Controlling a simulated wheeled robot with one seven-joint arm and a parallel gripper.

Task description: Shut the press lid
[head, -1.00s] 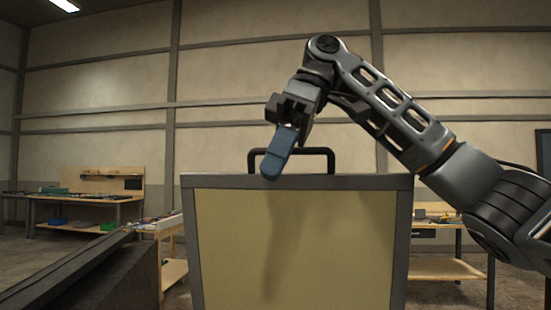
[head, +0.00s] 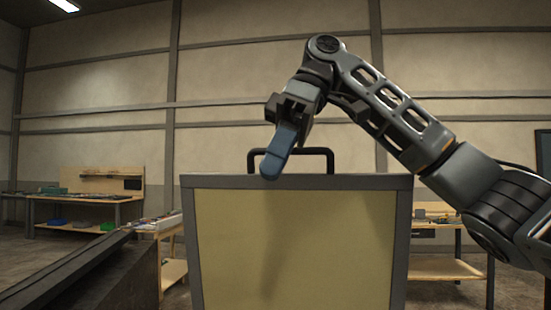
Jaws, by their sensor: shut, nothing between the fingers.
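The press lid (head: 300,250) stands upright in front of me, a yellowish panel in a grey frame. A black bar handle (head: 324,152) rises from its top edge. My gripper (head: 270,175) points down at the lid's top edge, over the left part of the handle. Its blue fingers are together and hold nothing. The fingertips overlap the top edge of the frame in the picture; I cannot tell if they touch it. The rest of the press is hidden behind or below the lid.
A dark sloped rail (head: 65,272) lies at the lower left. Workbenches with small items stand behind, one at the far left (head: 85,198) and one at the right (head: 440,268). The space above the lid is clear apart from my arm.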

